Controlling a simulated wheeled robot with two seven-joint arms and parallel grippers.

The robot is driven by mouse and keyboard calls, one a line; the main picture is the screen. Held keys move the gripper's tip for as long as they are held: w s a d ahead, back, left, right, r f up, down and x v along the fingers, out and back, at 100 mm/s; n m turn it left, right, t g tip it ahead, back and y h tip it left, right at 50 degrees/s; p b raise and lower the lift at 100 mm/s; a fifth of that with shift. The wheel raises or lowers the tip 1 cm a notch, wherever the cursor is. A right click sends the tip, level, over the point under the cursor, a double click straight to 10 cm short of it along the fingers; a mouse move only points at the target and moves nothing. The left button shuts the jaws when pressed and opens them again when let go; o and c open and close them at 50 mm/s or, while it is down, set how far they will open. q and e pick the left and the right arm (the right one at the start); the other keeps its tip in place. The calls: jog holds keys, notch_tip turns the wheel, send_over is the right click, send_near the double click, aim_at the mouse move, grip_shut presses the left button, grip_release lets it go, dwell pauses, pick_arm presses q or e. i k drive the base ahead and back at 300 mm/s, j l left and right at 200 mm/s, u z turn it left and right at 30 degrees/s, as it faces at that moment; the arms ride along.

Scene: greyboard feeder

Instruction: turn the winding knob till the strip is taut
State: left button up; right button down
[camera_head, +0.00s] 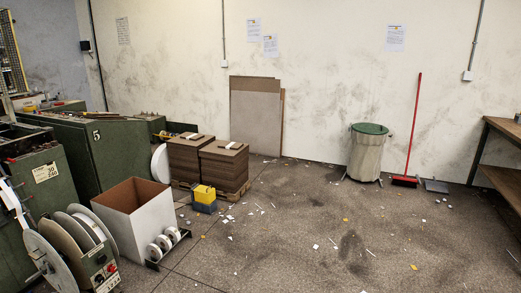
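A green machine (120,150) marked 5 stands at the left, with another green unit in front of it. At the lower left, several large reels (75,240) stand beside a small control panel (103,275) with a red button. A pale strip (12,203) shows at the far left edge near the reels. I cannot tell whether it is taut or slack. I cannot make out the winding knob for certain. Neither of my grippers is in view.
A white open box (150,228) and small white rolls (163,246) stand right of the reels. A green-lidded bin (367,155), a red broom (412,130) and a bench (503,178) stand farther right. The scrap-littered floor is mostly open.

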aim_at(102, 259)
jog(key=u, duration=1.25)
jog(key=i+l+u, duration=0.45)
jog(key=i+l, duration=0.3)
jog(key=i, duration=0.2)
jog(key=i+l+u, duration=0.5)
jog(key=i+l, duration=0.35)
jog(key=l, duration=0.2)
